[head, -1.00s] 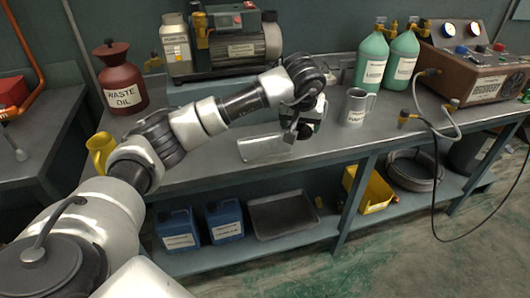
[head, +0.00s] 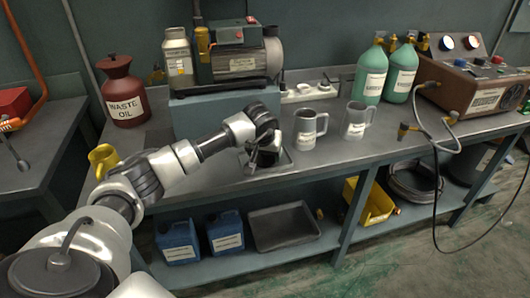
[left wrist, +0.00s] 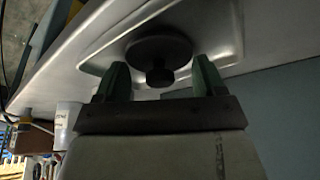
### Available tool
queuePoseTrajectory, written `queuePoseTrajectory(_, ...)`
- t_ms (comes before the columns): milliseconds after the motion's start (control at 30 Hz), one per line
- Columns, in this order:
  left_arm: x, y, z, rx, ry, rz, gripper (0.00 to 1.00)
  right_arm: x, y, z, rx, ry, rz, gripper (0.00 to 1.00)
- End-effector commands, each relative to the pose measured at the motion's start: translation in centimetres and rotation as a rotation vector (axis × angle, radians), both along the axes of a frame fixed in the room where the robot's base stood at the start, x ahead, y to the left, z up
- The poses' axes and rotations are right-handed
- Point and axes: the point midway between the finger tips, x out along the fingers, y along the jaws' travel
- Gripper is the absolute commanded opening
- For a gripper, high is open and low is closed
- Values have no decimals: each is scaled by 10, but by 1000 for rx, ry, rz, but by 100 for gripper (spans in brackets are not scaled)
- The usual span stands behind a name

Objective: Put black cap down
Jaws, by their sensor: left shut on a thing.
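My left gripper (head: 258,163) is low over a small shallow metal tray (head: 289,161) on the workbench. In the left wrist view, the black cap (left wrist: 158,48) is a dark round disc with a short knob, between the green fingertips of my left gripper (left wrist: 161,78). The gripper is shut on the cap. The tray (left wrist: 98,62) lies behind the cap there; whether the cap touches it I cannot tell. In the head view my gripper and arm cover most of the tray, and the cap cannot be made out. My right gripper is not in view.
Two metal mugs (head: 309,132) (head: 356,122) stand right of the tray. The vacuum pump (head: 237,55) stands on a block (head: 215,112) behind it. A waste oil can (head: 124,92) and yellow jug (head: 102,160) are left. Green bottles (head: 371,74) and the recovery machine (head: 478,82) are right.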

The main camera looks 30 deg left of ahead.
Motion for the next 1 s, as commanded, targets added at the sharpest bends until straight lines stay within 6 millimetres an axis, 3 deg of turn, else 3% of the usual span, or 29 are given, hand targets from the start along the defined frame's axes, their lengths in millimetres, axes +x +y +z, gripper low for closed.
queuePoseTrajectory(333,0,0,-4,0,-2,1,48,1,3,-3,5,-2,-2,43)
queuePoseTrajectory(367,0,0,-3,1,-3,1,73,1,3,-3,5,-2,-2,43)
queuePoseTrajectory(500,0,0,-3,0,-2,1,95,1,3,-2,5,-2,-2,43)
queuePoseTrajectory(767,0,0,-2,0,-2,1,96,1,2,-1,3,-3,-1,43)
queuePoseTrajectory(1000,-8,-2,23,3,-5,0,96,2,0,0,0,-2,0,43)
